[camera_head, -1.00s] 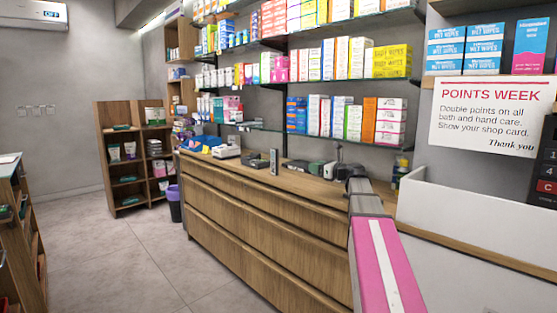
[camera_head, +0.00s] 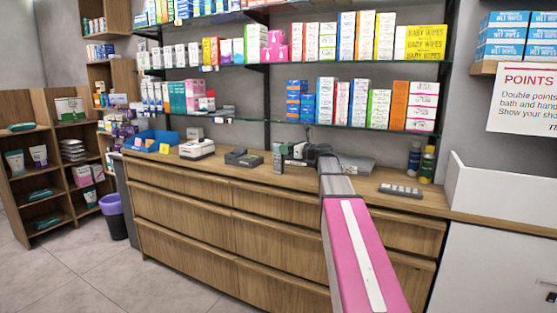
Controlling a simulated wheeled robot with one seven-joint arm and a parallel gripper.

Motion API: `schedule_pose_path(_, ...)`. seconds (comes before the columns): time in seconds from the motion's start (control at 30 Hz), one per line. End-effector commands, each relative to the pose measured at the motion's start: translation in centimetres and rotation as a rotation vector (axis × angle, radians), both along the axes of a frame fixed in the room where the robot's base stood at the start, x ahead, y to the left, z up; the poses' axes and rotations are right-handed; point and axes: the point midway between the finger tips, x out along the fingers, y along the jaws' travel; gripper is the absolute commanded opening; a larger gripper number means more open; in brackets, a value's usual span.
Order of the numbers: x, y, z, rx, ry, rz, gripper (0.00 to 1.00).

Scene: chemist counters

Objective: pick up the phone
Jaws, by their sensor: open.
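I cannot tell for sure which item is the phone. A small grey upright handset-like object (camera_head: 277,158) stands on the wooden counter and may be it. A low dark device (camera_head: 243,157) lies to its left. A flat grey keypad-like object (camera_head: 400,190) lies further right on the counter. My pink and grey arm reaches forward from the lower right. My dark gripper (camera_head: 316,152) is at its far end, above the counter and just right of the upright object in the picture. It is open; its fingers are small and partly hidden, and I see nothing held.
The wooden drawer counter (camera_head: 200,205) spans the middle. A white printer-like box (camera_head: 197,149) and a blue tray (camera_head: 150,139) stand at its left, two bottles (camera_head: 427,164) at its right. Glass shelves with boxes hang above.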

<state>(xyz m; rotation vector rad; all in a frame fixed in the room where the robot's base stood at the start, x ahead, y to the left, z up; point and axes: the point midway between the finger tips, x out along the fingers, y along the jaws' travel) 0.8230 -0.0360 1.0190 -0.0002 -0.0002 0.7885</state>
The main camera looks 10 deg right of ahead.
Motion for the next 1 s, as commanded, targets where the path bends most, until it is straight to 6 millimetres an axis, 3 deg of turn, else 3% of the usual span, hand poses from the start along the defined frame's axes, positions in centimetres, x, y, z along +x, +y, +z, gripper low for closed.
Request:
schedule_pose_path(0.3,3.0,2.9,0.1,-0.001,0.001,0.001,0.57)
schedule_pose_path(0.6,3.3,3.4,0.1,0.000,0.000,0.000,0.57)
schedule_pose_path(0.77,3.3,3.4,0.1,0.000,0.000,0.000,0.05)
schedule_pose_path(0.8,3.3,3.4,0.1,0.000,0.000,0.000,0.00)
schedule_pose_path(1.0,3.2,3.4,0.1,0.000,0.000,0.000,0.00)
